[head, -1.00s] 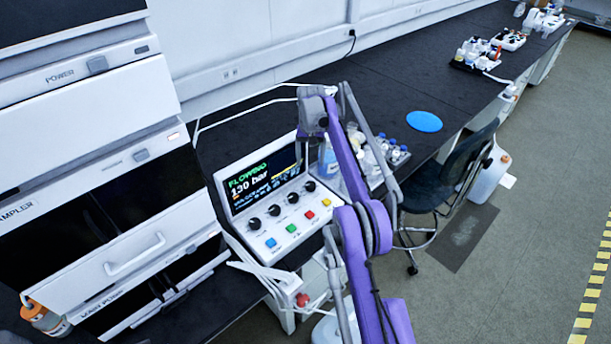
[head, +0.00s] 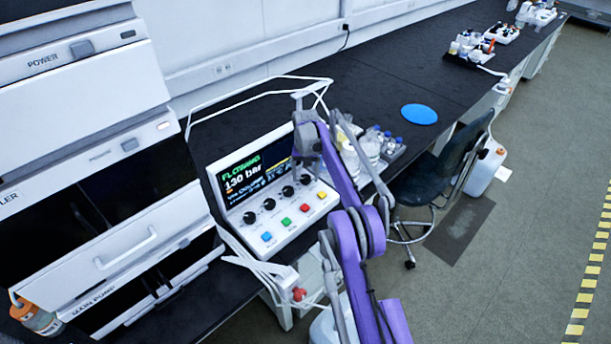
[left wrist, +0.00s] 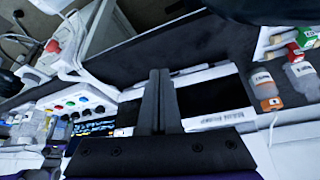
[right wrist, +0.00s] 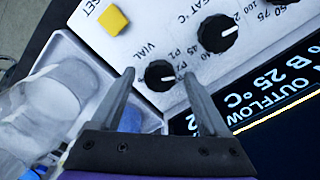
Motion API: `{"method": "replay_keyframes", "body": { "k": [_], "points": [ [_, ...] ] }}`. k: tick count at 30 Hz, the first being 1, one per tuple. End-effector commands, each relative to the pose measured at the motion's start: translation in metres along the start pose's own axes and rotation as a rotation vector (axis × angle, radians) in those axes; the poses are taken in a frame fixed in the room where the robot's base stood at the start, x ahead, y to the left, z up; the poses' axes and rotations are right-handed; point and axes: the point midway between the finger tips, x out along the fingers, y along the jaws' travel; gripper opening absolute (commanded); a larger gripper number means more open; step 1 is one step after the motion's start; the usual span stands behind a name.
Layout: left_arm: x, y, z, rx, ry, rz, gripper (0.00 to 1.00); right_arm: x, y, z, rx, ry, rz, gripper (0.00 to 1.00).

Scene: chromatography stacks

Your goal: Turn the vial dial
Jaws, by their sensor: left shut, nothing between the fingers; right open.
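The vial dial (right wrist: 160,76) is a round black knob with a white pointer line, marked "VIAL", on the white control panel (right wrist: 150,42). In the head view it is the rightmost knob (head: 305,180) in the panel's row. My right gripper (right wrist: 159,73) is open, with its fingertips on either side of the dial in the right wrist view. I cannot tell whether they touch it. In the head view this gripper (head: 306,158) hangs over the panel's right end, in front of the screen. My left gripper (left wrist: 160,72) is shut and empty, seen only in the left wrist view.
The panel's screen (head: 250,173) reads "130 bar". A yellow button (right wrist: 113,19) and another black knob (right wrist: 216,35) are close to the dial. Bottles (head: 368,145) stand just right of the panel. The bench beyond is mostly clear around a blue disc (head: 419,114).

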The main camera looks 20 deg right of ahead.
Motion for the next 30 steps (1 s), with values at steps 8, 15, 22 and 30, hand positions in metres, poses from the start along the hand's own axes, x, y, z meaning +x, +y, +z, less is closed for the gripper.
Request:
{"method": "replay_keyframes", "body": {
  "k": [8,15,22,30],
  "points": [
    [-0.0001,0.0,-0.0001,0.0,0.0,0.0,0.0,-0.0004,0.0,-0.0001,0.0,0.0,0.0,0.51],
    [-0.0001,0.0,-0.0001,0.0,0.0,0.0,0.0,-0.0005,0.0,-0.0001,0.0,0.0,0.0,0.08],
    [-0.0004,0.0,-0.0004,0.0,0.0,0.0,0.0,-0.0008,0.0,-0.0001,-0.006,0.0,0.0,0.0],
    [-0.0045,0.0,-0.0048,0.0,0.004,0.0,0.0,-0.0017,-0.0002,-0.0006,-0.097,0.001,0.0,0.0]
  ]
}}
